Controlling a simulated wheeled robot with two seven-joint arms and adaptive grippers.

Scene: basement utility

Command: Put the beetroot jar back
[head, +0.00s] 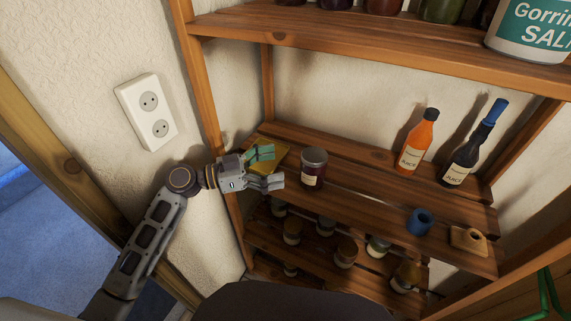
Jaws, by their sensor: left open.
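A jar with dark red contents (313,172), a pale label and a dark lid stands upright on the middle wooden shelf, left of its centre. It looks like the beetroot jar, but its label is too small to read. My left gripper (274,168) comes in from the left past the shelf post. It is open and empty, with its fingers pointing toward the jar and a small gap between. My right gripper is not in view.
The middle shelf (370,188) also holds a yellow flat item (278,148) behind my gripper, an orange bottle (417,143), a dark bottle (468,155), a blue cup-like piece (420,221) and a wooden piece (468,240). Several jars stand below. A wall socket (147,111) is left.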

